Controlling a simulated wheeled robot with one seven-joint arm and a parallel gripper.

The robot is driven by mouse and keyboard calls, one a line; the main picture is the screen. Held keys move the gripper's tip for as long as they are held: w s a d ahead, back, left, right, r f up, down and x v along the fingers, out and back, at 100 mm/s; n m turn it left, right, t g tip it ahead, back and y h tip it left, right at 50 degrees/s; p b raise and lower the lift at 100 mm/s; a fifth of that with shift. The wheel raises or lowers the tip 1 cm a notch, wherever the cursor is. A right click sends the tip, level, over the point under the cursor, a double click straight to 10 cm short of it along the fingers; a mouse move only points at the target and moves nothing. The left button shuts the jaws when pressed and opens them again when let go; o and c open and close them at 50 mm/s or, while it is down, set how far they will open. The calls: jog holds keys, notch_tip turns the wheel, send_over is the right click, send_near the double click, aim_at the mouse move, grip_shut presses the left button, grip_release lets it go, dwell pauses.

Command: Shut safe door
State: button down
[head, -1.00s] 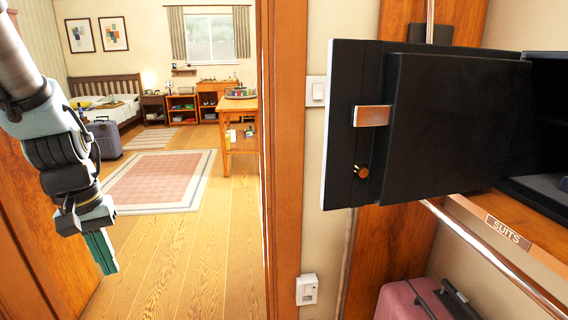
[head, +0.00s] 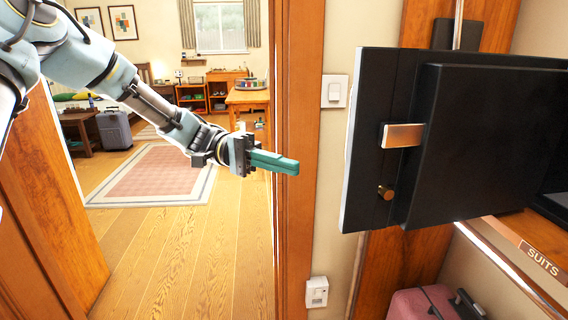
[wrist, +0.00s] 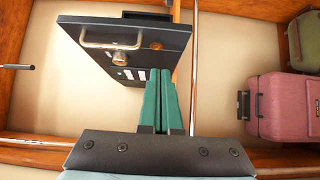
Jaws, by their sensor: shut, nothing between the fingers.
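The black safe door (head: 480,150) stands open at the right of the head view. Its inner side faces me, with a metal latch plate (head: 402,135) and a small brass knob near its free edge. The dark safe interior (head: 556,203) shows at the far right edge. My gripper (head: 297,168), with green fingers, is shut and empty, left of the door's free edge and apart from it in the head view. In the wrist view the door's outer face (wrist: 130,55) shows a bar handle (wrist: 112,40), a dial and a keypad. The green fingertips (wrist: 160,75) overlap its lower right part; contact cannot be told.
A wooden door frame (head: 292,200) and a wall with a light switch (head: 335,91) stand behind my gripper. A metal rod and a SUITS shelf label (head: 542,257) are below the safe. A pink suitcase (head: 420,304) stands lower right.

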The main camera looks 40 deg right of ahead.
jog(key=s+p, duration=0.4)
jog(key=s, duration=0.6)
jog(key=shift+a, duration=0.15)
jog(key=shift+s+f, duration=0.1)
jog(key=shift+s, duration=0.1)
